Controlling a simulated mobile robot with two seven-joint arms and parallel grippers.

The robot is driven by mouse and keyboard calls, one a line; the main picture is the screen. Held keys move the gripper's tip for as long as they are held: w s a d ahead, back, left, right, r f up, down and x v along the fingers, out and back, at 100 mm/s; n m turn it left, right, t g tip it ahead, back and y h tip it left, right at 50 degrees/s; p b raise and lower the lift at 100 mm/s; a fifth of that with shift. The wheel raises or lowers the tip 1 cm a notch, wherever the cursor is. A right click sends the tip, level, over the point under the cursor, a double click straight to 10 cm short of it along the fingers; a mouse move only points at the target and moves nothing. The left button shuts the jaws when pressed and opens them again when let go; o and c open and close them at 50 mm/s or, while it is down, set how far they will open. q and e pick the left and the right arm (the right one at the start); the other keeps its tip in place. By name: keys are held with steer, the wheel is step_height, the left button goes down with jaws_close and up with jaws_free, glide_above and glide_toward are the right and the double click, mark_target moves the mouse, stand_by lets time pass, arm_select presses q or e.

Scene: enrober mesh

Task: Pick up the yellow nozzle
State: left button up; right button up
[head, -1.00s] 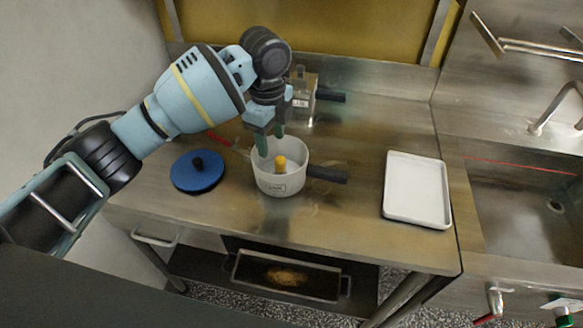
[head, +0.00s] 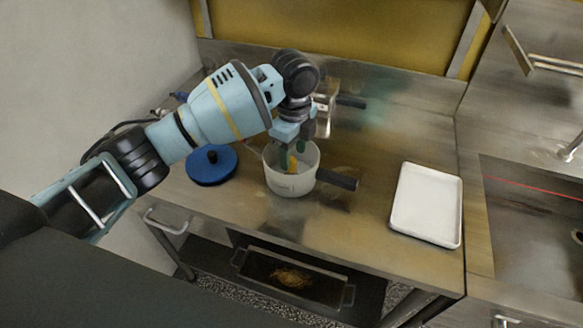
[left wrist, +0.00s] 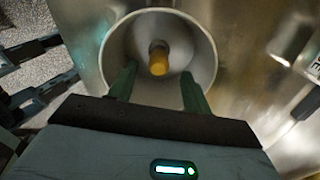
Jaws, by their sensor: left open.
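The yellow nozzle (left wrist: 158,58) stands inside a white pot (head: 290,184). In the head view the nozzle (head: 292,164) is partly hidden by my left gripper. My left gripper (head: 292,153) is open, pointing down into the mouth of the pot. In the left wrist view its two green fingertips (left wrist: 158,78) are spread, with the nozzle ahead of and between them. I see no finger touching the nozzle.
The pot's black handle (head: 338,180) points right. A blue lid (head: 212,170) with a black knob lies left of the pot. A white tray (head: 427,204) lies at the right, by the sink. A metal container (head: 325,103) stands behind the gripper. The counter between pot and tray is clear.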

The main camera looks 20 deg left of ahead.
mark_target(292, 159)
arm_select(q)
steer(key=shift+s+a+f, duration=0.1)
steer(key=shift+a+f, duration=0.05)
steer(key=shift+f, duration=2.4)
jaws_close()
steer(key=shift+r, duration=5.1)
